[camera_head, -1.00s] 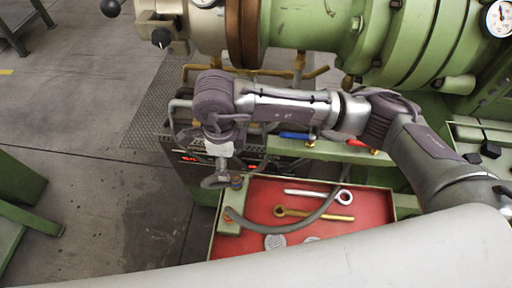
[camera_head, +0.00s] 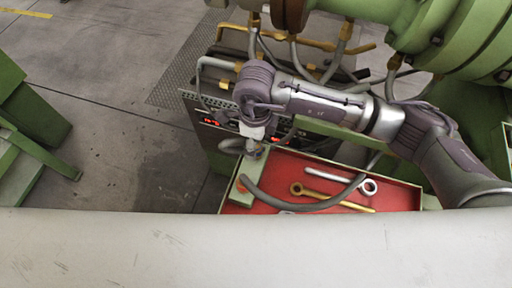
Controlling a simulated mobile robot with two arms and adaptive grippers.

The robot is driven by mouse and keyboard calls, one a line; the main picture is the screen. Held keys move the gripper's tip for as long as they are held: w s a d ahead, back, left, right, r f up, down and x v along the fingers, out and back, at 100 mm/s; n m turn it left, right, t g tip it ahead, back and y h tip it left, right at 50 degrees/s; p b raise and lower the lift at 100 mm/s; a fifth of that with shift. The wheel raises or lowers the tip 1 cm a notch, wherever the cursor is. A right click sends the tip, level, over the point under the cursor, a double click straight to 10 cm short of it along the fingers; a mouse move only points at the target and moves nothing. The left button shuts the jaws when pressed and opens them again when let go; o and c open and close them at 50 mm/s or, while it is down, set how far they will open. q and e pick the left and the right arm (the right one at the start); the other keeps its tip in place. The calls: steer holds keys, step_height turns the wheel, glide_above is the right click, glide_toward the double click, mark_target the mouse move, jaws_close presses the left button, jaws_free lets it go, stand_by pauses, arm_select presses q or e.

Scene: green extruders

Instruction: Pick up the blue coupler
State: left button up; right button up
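My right arm comes in from the right, and its gripper (camera_head: 248,148) points down at the upper left corner of the red tray (camera_head: 281,173). The gripper is small and partly covered by its own wrist, so I cannot tell whether its fingers are open or shut. I cannot clearly make out the blue coupler; a small bluish-grey part shows right by the fingertips. My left gripper is not in view.
In the tray lie a silver ring-ended wrench (camera_head: 330,175) and a brass-coloured one (camera_head: 330,195). A dark grey hose (camera_head: 300,207) curves across the tray. A control box with red displays (camera_head: 211,122) stands behind. Large green machinery (camera_head: 455,35) fills the upper right.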

step_height(320, 180, down, 4)
steer(key=shift+w+r+b, duration=0.1)
steer(key=shift+r+b, duration=0.15)
steer(key=shift+b, duration=0.4)
steer(key=shift+r, duration=0.1)
steer(key=shift+c, duration=1.2)
jaws_close()
